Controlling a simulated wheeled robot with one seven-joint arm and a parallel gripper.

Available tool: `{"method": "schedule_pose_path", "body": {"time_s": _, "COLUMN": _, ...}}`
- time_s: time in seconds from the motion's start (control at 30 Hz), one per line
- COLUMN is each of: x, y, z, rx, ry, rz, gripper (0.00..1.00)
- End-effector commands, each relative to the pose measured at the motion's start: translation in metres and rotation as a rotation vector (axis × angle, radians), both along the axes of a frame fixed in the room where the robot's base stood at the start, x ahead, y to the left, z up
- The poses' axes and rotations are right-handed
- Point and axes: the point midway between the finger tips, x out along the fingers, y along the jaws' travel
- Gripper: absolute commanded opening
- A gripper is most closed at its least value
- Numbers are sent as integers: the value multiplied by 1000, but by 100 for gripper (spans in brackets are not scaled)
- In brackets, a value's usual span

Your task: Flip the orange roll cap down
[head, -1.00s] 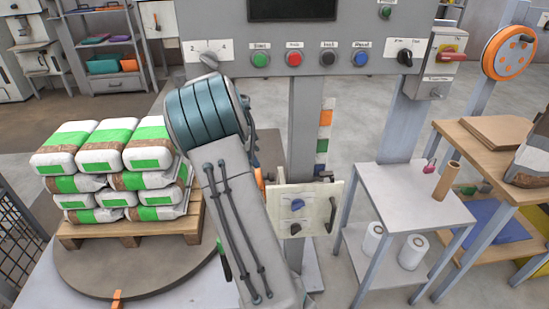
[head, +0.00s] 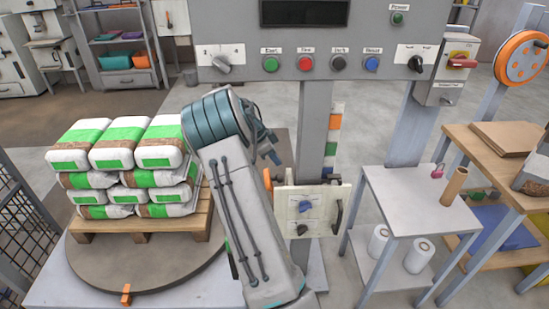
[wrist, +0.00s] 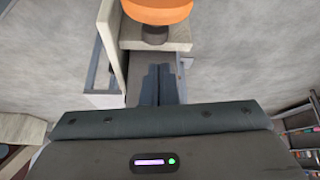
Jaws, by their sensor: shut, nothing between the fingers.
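In the wrist view a round orange cap (wrist: 158,10) is cut off by the top edge. It sits over a short dark stem on a pale grey block. My gripper (wrist: 157,70) points toward it with both dark fingers together, empty, and a gap shows between the fingertips and the stem. In the head view a sliver of orange (head: 267,179), probably the same cap, shows at the left edge of the pale carriage panel, beside my arm. The rest of it is hidden behind my arm. My gripper is mostly hidden there too.
The pale panel (head: 327,225) with knobs and a handle hangs on the grey column (head: 312,130). A control panel (head: 300,66) spans above. A pallet (head: 140,232) of stacked bags stands left, and a small grey table (head: 415,195) stands right.

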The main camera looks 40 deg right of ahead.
Motion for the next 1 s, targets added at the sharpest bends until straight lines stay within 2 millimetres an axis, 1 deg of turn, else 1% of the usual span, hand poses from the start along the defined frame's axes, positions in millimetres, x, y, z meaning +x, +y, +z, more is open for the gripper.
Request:
{"method": "schedule_pose_path", "body": {"time_s": 0.03, "x": -3, "y": -5, "z": -11, "rx": 1, "ry": 2, "rz": -1, "gripper": 0}}
{"method": "schedule_pose_path", "body": {"time_s": 0.2, "x": -9, "y": -18, "z": -37, "rx": 0, "ry": 3, "rz": -1, "gripper": 0}}
{"method": "schedule_pose_path", "body": {"time_s": 0.3, "x": -12, "y": -23, "z": -48, "rx": 1, "ry": 3, "rz": -1, "gripper": 0}}
{"method": "schedule_pose_path", "body": {"time_s": 0.4, "x": -13, "y": -27, "z": -54, "rx": 1, "ry": 0, "rz": 1, "gripper": 0}}
{"method": "schedule_pose_path", "body": {"time_s": 0.53, "x": -13, "y": -28, "z": -58, "rx": 1, "ry": -1, "rz": 1, "gripper": 0}}
{"method": "schedule_pose_path", "body": {"time_s": 1.0, "x": -12, "y": -26, "z": -58, "rx": -17, "ry": 9, "rz": 3, "gripper": 0}}
